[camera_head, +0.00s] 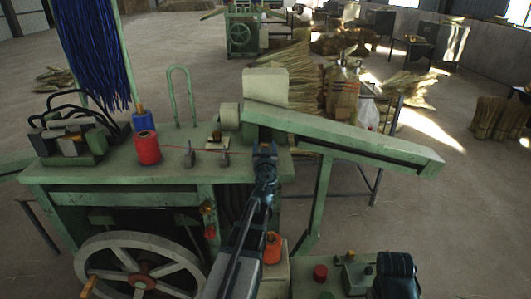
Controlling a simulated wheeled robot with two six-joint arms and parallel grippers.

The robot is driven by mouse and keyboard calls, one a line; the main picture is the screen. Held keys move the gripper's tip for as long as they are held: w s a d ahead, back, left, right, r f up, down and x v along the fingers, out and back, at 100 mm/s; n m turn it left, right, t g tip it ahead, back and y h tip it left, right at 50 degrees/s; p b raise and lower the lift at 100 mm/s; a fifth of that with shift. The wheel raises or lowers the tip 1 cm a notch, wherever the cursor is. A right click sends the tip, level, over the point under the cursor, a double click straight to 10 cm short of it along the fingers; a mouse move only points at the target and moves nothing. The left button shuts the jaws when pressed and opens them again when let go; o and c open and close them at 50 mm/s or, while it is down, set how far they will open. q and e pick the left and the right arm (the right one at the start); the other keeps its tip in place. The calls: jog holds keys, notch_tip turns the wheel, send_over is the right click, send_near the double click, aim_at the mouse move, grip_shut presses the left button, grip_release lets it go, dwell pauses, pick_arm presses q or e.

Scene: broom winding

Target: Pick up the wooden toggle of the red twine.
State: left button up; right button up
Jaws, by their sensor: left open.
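A red spool of twine (147,148) stands on the green machine's bench top. A thin red strand runs right from it past small metal guides (190,160). A small brown piece (216,135) sits on a pale block near the strand's right end; it may be the wooden toggle, but it is too small to be sure. My left gripper (264,150) is over the right end of the bench, right of the guides and apart from the brown piece. It is open with nothing seen in it. My arm hides part of the bench front.
A green sloping beam (340,137) extends right from the bench beside my gripper. A pale block (265,88) stands behind it. Blue fibres (90,50) hang at the left. A spoked wheel (140,270) is below, and an orange spool (272,248) stands beside my arm.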

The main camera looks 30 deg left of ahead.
pick_arm(q)
jog(key=shift+s, duration=0.15)
jog(key=shift+c, duration=0.7)
grip_shut()
jog(key=shift+r, duration=0.1)
